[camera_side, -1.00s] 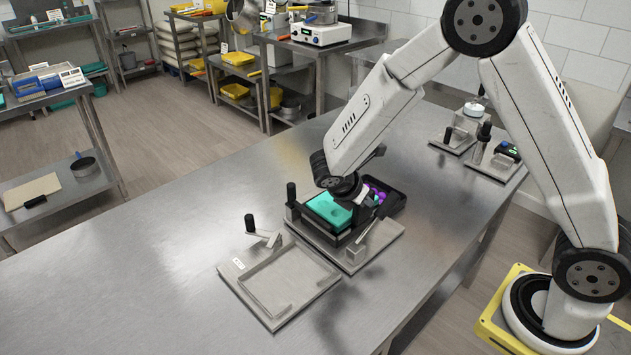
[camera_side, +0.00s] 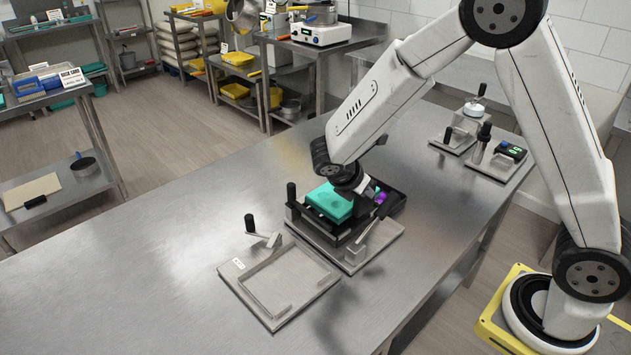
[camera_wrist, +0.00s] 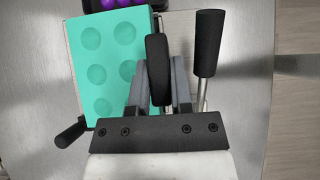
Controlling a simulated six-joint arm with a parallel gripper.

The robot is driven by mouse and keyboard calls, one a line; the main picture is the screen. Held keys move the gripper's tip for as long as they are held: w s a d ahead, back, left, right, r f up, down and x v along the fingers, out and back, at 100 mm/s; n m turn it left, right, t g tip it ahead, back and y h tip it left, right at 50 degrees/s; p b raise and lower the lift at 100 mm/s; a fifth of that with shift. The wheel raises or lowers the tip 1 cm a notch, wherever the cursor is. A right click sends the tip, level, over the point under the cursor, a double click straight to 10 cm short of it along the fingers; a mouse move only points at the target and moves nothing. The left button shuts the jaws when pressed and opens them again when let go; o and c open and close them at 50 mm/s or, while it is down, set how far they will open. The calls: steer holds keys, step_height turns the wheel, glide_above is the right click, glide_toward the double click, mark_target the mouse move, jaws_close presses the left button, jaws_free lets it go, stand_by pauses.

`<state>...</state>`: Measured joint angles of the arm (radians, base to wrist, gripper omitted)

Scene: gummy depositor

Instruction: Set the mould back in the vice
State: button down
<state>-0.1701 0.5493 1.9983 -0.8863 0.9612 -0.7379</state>
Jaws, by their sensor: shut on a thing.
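The mould (camera_side: 326,201) is a teal block with round cavities in its top. My gripper (camera_side: 352,200) is at its right edge, shut on it. In the wrist view the mould (camera_wrist: 105,70) lies left of my gripper (camera_wrist: 157,85), whose fingers and a dark oval part cover its right edge. In the side view the mould sits a little above a black, framed fixture on a metal plate, which looks like the vice (camera_side: 318,231). A black-handled lever stands beside it, and its handle (camera_wrist: 207,42) shows right of the fingers in the wrist view. The mould's underside is hidden.
A black tray (camera_side: 397,203) with purple pieces (camera_side: 380,197) lies just behind the mould. An empty railed plate (camera_side: 290,280) with its own lever (camera_side: 262,236) is at the front left. Weighing and small tool stations (camera_side: 495,160) stand at the back right. The left of the table is clear.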

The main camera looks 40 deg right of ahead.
steer(key=shift+r, duration=1.6)
steer(key=c, duration=1)
jaws_free()
steer(key=shift+c, duration=0.2)
jaws_close()
steer(key=shift+a, duration=0.1)
